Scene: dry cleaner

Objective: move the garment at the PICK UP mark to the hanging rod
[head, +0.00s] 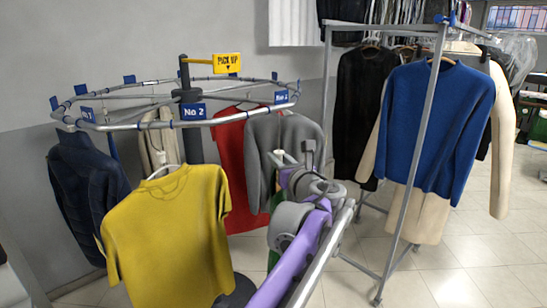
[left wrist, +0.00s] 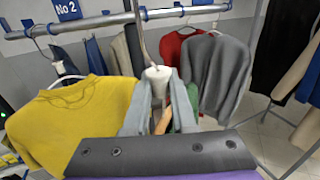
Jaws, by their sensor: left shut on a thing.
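My left gripper (head: 290,160) is shut on the white neck of a hanger (left wrist: 157,73), whose hook rises towards the round rail. An orange-brown part of the hanger shows between the fingers in the left wrist view. A green garment (left wrist: 193,96) shows in slivers behind the gripper and is mostly hidden; I cannot tell its shape. The yellow PICK UP sign (head: 227,63) is on the post of the round rail (head: 150,124). The hanging rod (head: 385,25) is the top bar of the metal rack at right. My right gripper is out of view.
A yellow T-shirt (head: 172,235) and a dark jacket (head: 85,190) hang left on the round rail. Red (head: 230,155) and grey (head: 272,150) garments hang behind my gripper. A blue sweater (head: 430,125), beige and black (head: 358,110) garments hang on the rack. Floor at lower right is clear.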

